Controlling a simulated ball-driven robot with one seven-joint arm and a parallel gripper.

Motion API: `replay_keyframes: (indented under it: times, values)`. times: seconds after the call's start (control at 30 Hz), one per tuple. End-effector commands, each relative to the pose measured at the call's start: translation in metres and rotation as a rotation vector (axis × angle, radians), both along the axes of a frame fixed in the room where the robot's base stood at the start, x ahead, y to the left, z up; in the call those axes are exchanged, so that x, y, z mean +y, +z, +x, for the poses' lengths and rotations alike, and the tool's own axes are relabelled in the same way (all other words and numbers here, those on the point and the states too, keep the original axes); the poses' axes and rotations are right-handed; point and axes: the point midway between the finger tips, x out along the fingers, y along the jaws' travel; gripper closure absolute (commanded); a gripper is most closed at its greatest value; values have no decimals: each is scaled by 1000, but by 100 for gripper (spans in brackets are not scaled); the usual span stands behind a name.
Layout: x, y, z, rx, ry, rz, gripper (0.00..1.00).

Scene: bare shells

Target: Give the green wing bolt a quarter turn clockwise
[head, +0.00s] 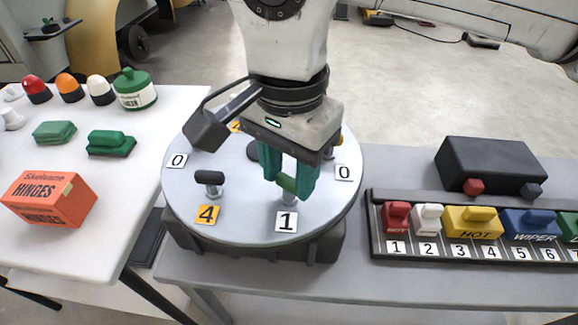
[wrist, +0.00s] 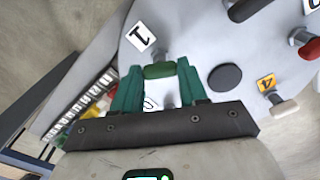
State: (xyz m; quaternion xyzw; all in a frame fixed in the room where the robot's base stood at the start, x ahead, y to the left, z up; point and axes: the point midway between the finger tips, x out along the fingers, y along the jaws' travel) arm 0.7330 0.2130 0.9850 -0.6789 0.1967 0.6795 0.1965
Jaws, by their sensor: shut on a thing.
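The green wing bolt (head: 287,183) stands on a round light-grey turntable (head: 240,228), just behind the tile marked 1. My gripper (head: 290,186) comes down over it, and its green fingers are shut on the bolt's wing. In the wrist view the green wing (wrist: 159,70) lies between the two fingertips (wrist: 158,72). A dark wing bolt (head: 209,178) stands to the left on the same disc, by the yellow tile 4. My gripper hides part of the disc behind it.
A dark rack (head: 375,235) of coloured, numbered blocks lies right of the disc, with a black box (head: 490,165) behind it. The white table (head: 110,230) at left holds an orange hinges box (head: 48,199), green blocks, a green-white canister (head: 134,90) and several domed pieces.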

Motion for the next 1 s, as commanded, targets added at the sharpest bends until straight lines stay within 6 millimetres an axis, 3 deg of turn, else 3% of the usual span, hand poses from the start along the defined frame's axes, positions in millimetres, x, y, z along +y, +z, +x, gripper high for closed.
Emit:
replay_keyframes:
  times: [1.0]
  values:
    - [0,1,1,-4,-903,2,88]
